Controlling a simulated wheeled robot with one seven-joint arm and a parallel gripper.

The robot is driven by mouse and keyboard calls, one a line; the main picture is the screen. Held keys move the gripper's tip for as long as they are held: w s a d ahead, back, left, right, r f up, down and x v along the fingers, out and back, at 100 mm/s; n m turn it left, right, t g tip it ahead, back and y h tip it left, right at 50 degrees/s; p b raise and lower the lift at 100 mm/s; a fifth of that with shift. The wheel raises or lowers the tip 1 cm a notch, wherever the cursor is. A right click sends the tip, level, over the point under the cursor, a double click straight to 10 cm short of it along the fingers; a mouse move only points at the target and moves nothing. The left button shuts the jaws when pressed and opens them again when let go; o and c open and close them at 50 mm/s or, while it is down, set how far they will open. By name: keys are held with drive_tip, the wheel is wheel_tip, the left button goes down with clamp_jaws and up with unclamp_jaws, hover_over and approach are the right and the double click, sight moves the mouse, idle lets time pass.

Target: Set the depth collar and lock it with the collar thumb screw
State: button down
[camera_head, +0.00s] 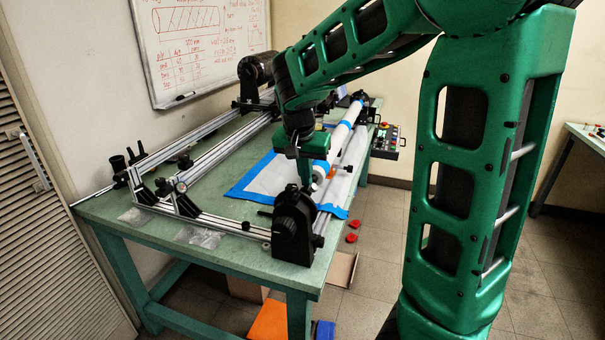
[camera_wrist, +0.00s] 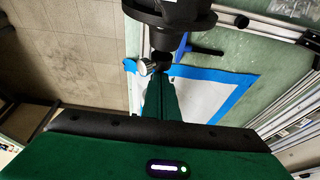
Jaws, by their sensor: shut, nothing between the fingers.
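My gripper (camera_head: 305,172) points down beside the near end of a white tube (camera_head: 341,134) with blue bands, close to a black end housing (camera_head: 293,225). In the wrist view my gripper (camera_wrist: 157,80) is shut and empty, its green fingers side by side. A small silver ribbed knob (camera_wrist: 146,66), perhaps the collar thumb screw, shows right by the fingertips; I cannot tell if they touch. A black stepped round part (camera_wrist: 170,14) is above it, with a narrower black piece below. I cannot tell which part is the depth collar.
The green bench (camera_head: 240,258) carries aluminium rails (camera_head: 213,160) and a black motor-like unit (camera_head: 254,75) at the back. A white sheet with blue edging (camera_head: 268,178) lies under the tube. A control box (camera_head: 386,138) is at the right edge. Red pieces (camera_head: 351,238) lie on the floor.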

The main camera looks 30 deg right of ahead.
drive_tip(key=shift+s+a, duration=0.45)
drive_tip(key=shift+a, duration=0.1)
